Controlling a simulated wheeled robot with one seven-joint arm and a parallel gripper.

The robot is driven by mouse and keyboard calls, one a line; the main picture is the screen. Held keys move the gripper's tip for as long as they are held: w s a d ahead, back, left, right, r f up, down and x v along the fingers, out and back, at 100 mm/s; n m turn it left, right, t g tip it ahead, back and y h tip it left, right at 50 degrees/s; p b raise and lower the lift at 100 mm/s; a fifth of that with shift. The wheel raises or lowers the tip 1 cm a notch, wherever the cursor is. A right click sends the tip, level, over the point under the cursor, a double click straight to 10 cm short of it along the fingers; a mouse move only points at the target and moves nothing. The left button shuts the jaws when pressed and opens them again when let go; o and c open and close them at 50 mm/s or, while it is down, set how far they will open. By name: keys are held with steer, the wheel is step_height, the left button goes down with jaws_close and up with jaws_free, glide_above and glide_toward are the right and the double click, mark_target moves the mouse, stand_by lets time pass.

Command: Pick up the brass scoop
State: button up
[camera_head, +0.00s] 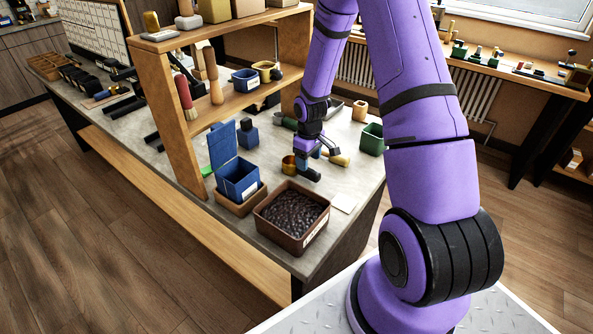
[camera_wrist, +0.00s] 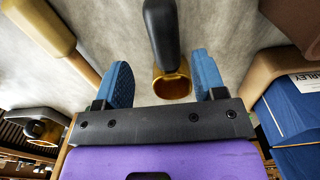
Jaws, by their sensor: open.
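The brass scoop (camera_head: 288,165) lies on the grey worktop, close to my gripper (camera_head: 308,170). In the wrist view, the scoop (camera_wrist: 172,86) shows its round brass cup facing me and its dark handle pointing away. My gripper (camera_wrist: 164,76) is open, with one blue finger on each side of the scoop. The cup sits nearer the right finger, with a wider gap on the left. No contact shows. In the head view the scoop's handle is mostly hidden by my gripper.
A brown bin (camera_head: 268,212) of dark pellets stands in front, with a blue lidded bin (camera_head: 238,184) to its left. A wooden-handled tool (camera_head: 341,159) lies just right of my gripper. A green bin (camera_head: 373,139) stands behind it. Wooden shelving (camera_head: 165,120) rises at left.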

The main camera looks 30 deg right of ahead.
mark_target(308, 172)
steer(key=f, duration=0.3)
steer(key=shift+s+a+f, duration=0.3)
steer(key=shift+s+f, duration=0.1)
steer(key=shift+f, duration=0.75)
jaws_close()
